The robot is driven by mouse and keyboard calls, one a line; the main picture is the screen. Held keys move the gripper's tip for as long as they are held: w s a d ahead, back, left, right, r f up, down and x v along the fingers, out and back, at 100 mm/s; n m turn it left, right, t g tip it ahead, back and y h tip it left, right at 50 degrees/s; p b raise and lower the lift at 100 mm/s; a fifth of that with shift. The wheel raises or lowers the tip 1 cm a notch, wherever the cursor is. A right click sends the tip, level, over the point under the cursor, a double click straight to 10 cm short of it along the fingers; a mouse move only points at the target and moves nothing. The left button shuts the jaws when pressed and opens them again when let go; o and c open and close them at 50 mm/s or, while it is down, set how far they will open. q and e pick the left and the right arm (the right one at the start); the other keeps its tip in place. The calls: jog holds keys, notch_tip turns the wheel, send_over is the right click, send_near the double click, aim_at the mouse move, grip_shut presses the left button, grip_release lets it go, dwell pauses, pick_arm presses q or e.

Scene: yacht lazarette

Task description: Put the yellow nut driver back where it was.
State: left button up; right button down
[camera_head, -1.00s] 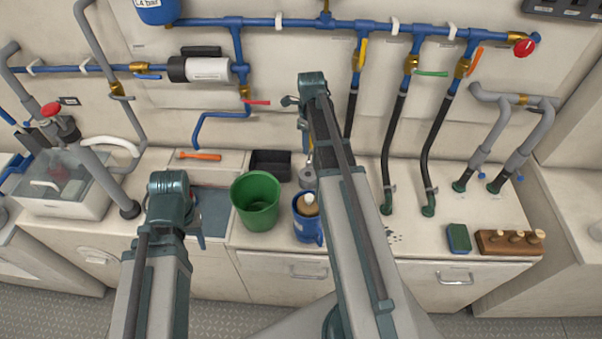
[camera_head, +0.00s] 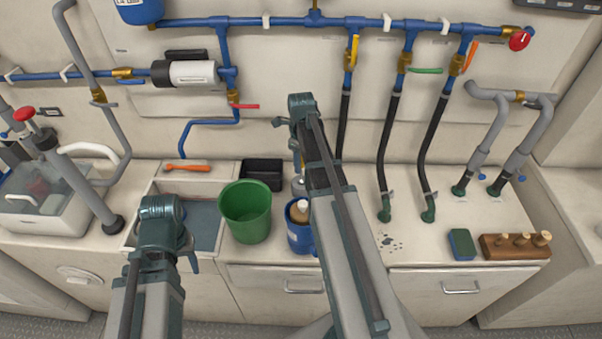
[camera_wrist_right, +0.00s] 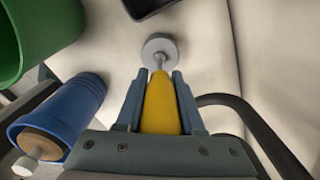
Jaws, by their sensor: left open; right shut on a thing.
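The yellow nut driver (camera_wrist_right: 161,104) is in my right gripper (camera_wrist_right: 157,88), which is shut on its yellow handle in the right wrist view. Its thin shaft points away from the gripper to a grey round disc (camera_wrist_right: 159,48) over the white counter. I cannot tell whether the shaft touches the disc or stands in it. In the head view the disc (camera_head: 298,187) shows beside my right arm, which hides most of the driver and gripper. My left gripper (camera_head: 192,263) is open and empty, in front of the sink.
A green bucket (camera_head: 245,212) and a blue mug (camera_head: 299,237) with a brown-topped item stand left of my right arm. A black tray (camera_head: 262,173) lies behind the bucket. Black hoses (camera_head: 385,165) rise to the right. A sponge (camera_head: 462,244) and wooden block (camera_head: 512,252) sit at right.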

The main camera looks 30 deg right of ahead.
aim_at(301, 180)
notch_tip(301, 180, down, 4)
jog(key=b, duration=0.3)
jog(key=shift+r, duration=0.25)
jog(key=c, duration=0.5)
grip_release()
notch_tip(301, 180, up, 12)
jog(key=p, duration=1.2)
